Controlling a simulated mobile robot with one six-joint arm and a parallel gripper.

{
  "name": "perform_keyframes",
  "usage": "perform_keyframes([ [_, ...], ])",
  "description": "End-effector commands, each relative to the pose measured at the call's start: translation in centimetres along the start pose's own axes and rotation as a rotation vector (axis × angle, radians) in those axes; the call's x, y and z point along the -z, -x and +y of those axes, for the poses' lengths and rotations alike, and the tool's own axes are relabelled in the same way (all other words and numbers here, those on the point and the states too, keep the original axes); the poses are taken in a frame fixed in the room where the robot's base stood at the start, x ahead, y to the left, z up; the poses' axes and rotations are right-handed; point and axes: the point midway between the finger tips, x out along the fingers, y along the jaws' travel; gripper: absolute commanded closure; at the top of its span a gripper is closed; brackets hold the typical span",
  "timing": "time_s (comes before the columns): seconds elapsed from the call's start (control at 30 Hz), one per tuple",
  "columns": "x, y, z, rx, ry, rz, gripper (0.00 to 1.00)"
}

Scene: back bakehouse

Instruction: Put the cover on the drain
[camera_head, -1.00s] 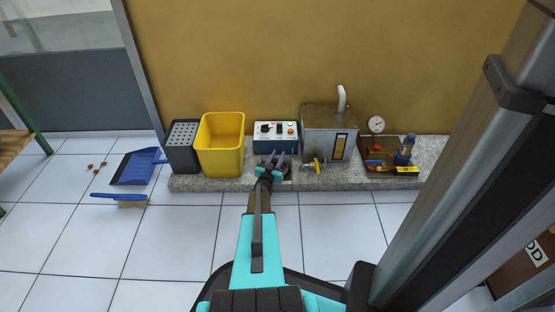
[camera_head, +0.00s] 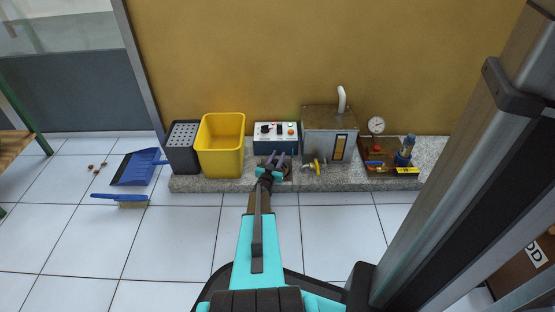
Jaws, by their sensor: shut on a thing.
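My gripper (camera_head: 276,157) is low over the grey speckled stone ledge, in front of the blue control box. A dark grey shape (camera_head: 287,171) shows just right of the fingers at the ledge top. I cannot tell how much of it is the cover and how much the drain, or whether the two touch.
The ledge (camera_head: 230,185) also bears a dark perforated bin (camera_head: 183,147), a yellow tub (camera_head: 221,150), the blue control box (camera_head: 276,144), a metal tank (camera_head: 325,120) with a yellow-handled valve, and a gauge board (camera_head: 378,158). A dustpan (camera_head: 136,167) and brush (camera_head: 120,200) lie on the floor.

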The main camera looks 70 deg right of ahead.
Motion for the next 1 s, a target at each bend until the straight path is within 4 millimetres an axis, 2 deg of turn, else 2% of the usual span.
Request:
perform_keyframes([
  [1.0,-0.9,0.0,0.1,-0.001,0.0,0.002,1.0],
])
